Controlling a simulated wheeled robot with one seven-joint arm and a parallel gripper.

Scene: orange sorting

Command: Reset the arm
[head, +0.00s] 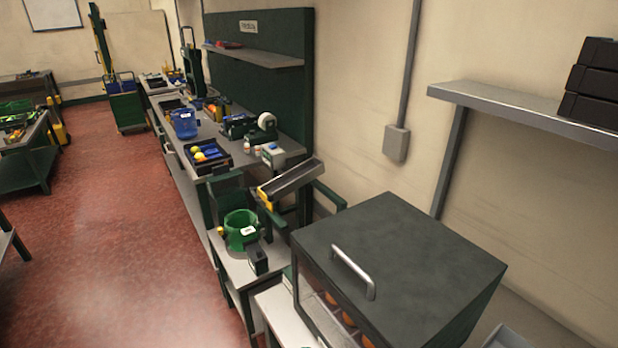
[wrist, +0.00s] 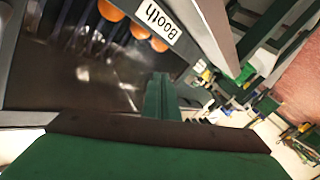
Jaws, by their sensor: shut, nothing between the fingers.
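In the wrist view my gripper (wrist: 162,97) shows as green parts at the lower middle, with its narrow fingers together and nothing visible between them. It is in front of a dark booth with a white "Booth" label (wrist: 157,20). Several oranges (wrist: 139,31) sit in a row inside, apart from the gripper. In the head view the booth (head: 395,250) is a dark box with a metal handle at lower right, and oranges (head: 331,298) show through its front. My arm and gripper do not show in the head view.
A sloped chute (head: 291,180) and a green bucket (head: 241,228) stand beyond the booth. A wall shelf (head: 520,110) holds black trays. The red floor (head: 110,230) at left is open.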

